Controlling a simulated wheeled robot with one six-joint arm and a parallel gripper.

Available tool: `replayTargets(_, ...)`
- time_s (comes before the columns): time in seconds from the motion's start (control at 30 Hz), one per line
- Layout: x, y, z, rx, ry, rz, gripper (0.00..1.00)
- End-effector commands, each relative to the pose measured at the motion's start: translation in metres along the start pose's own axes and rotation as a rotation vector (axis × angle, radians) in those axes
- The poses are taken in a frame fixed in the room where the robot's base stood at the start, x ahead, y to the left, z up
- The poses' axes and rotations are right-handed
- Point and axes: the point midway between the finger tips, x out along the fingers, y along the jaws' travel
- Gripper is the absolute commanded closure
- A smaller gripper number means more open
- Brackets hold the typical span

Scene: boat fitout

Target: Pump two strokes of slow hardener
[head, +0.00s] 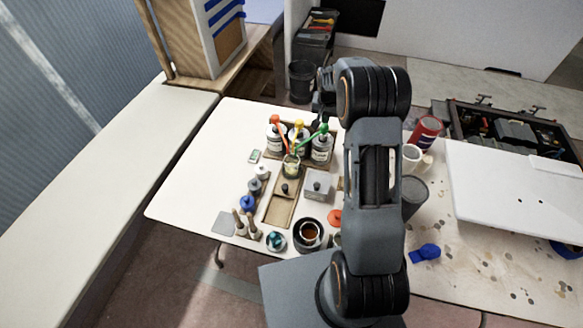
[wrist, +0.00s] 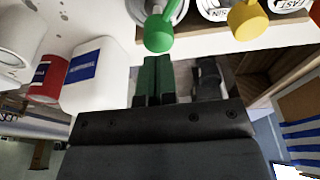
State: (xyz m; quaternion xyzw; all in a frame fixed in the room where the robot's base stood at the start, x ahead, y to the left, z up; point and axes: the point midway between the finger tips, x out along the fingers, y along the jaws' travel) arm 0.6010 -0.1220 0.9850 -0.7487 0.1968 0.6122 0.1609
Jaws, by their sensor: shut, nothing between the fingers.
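Three pump bottles stand in a row on the white table in the head view: a red-topped one (head: 275,138), a yellow-topped one (head: 298,141) and a green-topped one (head: 321,148). The green pump head (wrist: 160,32) is just ahead of my gripper (wrist: 157,60) in the wrist view. The fingers are together and empty; I cannot tell whether they touch the pump head. The yellow pump head (wrist: 247,20) is to its right. One label reads FAST; I cannot read a slow label. A small cup (head: 291,167) stands in front of the bottles. My arm hides part of the scene.
A wooden tray (head: 280,209), a grey box (head: 318,184), a dark pot (head: 309,233) and several small items crowd the table's front.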

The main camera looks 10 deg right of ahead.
Motion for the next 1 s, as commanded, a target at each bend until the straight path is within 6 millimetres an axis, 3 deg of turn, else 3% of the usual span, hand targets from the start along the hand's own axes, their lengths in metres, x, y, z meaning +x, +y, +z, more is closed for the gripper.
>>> replayTargets(0.37, 0.002, 0.000, 0.001, 0.000, 0.000, 0.000, 1.00)
replayTargets(1.0, 0.024, 0.000, 0.005, 0.000, -0.001, 0.000, 1.00)
